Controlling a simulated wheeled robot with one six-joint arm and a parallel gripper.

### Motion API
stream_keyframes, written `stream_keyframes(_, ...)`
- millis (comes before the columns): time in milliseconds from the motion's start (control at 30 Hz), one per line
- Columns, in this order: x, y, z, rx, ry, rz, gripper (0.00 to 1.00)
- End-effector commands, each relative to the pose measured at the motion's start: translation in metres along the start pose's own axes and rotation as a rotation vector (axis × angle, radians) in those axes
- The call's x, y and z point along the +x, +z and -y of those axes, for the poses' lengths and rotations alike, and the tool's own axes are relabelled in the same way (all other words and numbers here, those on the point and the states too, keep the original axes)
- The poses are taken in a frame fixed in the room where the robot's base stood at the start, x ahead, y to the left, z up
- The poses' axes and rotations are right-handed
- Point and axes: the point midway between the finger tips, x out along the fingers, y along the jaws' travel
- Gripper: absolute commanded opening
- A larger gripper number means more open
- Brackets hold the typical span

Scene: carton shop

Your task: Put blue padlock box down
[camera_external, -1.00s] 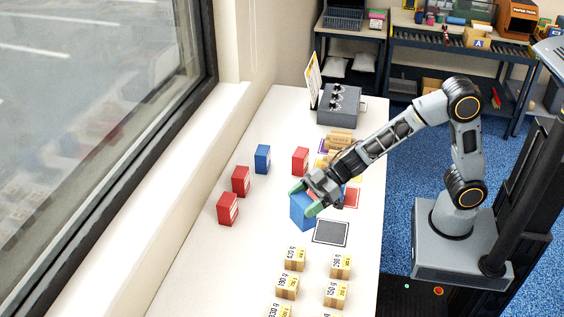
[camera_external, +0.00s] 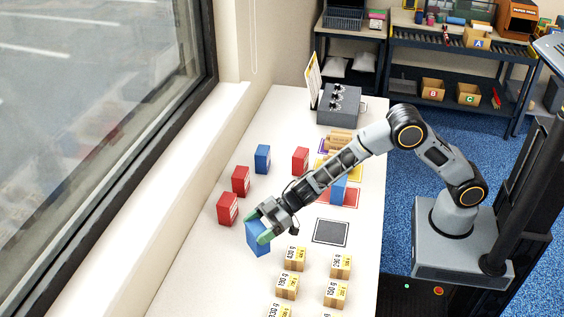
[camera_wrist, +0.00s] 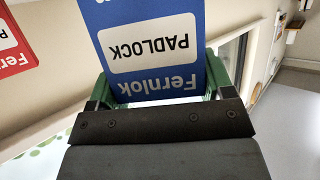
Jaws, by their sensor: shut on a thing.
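The blue padlock box (camera_external: 258,240) is held in my gripper (camera_external: 264,228), whose green fingers are shut on it. In the external view it is over the left part of the white table, in front of the nearest red box; I cannot tell whether it touches the table. In the wrist view the padlock box (camera_wrist: 150,45) fills the top middle, its "Fernlok PADLOCK" label upside down, between the green fingers of my gripper (camera_wrist: 155,88).
Two red boxes (camera_external: 228,208) (camera_external: 241,181) and a blue box (camera_external: 262,159) stand along the window side. Another red box (camera_external: 300,160) stands further right. Several small numbered cartons (camera_external: 295,258) stand at the front. A dark grey square mat (camera_external: 331,232) is bare.

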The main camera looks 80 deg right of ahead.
Motion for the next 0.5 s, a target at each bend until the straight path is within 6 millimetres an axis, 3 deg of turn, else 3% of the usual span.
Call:
stream_keyframes(200, 0.011, 0.026, 0.0, 0.001, -0.001, 0.002, 0.47)
stream_keyframes(500, 0.011, 0.028, 0.0, 0.0, 0.001, -0.001, 0.47)
